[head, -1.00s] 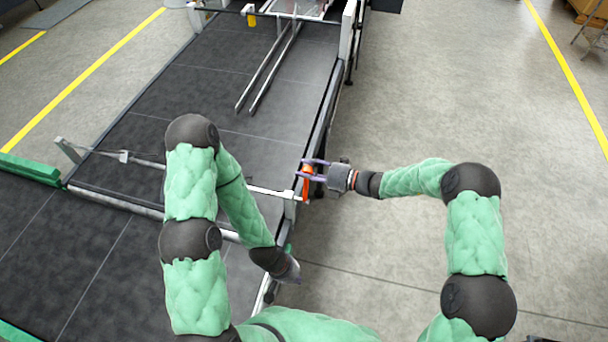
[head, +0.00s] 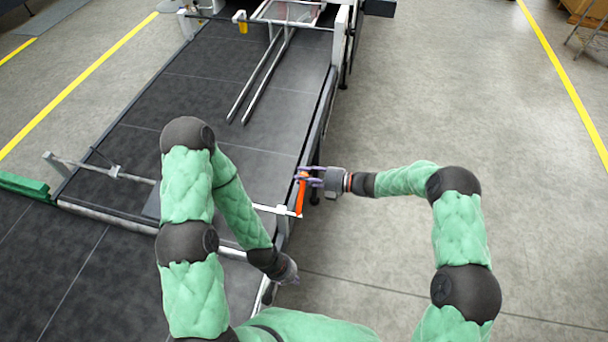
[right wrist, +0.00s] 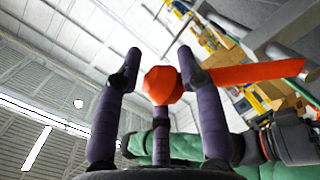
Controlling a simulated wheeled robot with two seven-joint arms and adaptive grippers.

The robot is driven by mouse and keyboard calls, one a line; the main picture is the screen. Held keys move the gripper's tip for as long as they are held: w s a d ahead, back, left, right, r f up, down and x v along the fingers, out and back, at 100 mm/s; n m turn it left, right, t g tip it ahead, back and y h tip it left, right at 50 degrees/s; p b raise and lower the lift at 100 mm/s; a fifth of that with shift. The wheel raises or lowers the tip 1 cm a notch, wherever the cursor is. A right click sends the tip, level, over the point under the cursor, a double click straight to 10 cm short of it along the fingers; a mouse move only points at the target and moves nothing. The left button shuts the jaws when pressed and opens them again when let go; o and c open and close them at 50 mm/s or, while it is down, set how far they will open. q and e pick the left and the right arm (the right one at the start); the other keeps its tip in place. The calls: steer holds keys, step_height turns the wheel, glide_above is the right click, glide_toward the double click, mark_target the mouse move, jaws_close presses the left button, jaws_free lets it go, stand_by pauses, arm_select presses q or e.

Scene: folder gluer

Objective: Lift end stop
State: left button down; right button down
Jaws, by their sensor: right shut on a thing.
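The end stop (head: 138,179) is a thin bar across the dark conveyor bed, partly hidden by my left arm. Its right end carries an orange lever (head: 299,200) at the bed's right edge. My right gripper (head: 308,177) is shut on the upper end of this lever, just outside the bed. In the right wrist view, the purple fingers (right wrist: 160,55) stand around the lever's orange knob (right wrist: 161,85), and its orange arm (right wrist: 255,75) runs to the right. My left gripper (head: 285,272) hangs low near the bed's right edge; its fingers are too unclear to tell their state.
Two parallel metal rails (head: 260,80) run along the far part of the conveyor bed (head: 190,90). A green strip (head: 24,185) lies at the left. The concrete floor right of the bed (head: 440,100) is clear.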

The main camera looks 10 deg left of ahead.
steer(key=shift+s+f, duration=0.15)
steer(key=shift+f, duration=0.2)
steer(key=c, duration=1.1)
jaws_free()
steer(key=shift+o, duration=1.2)
steer(key=shift+w, duration=0.25)
steer(key=shift+d+r, duration=0.25)
steer(key=shift+d, duration=0.15)
steer(key=d+r, duration=0.1)
steer(key=d, duration=1)
steer(key=shift+s+r, duration=0.25)
steer(key=shift+s, duration=0.15)
steer(key=shift+d, duration=0.1)
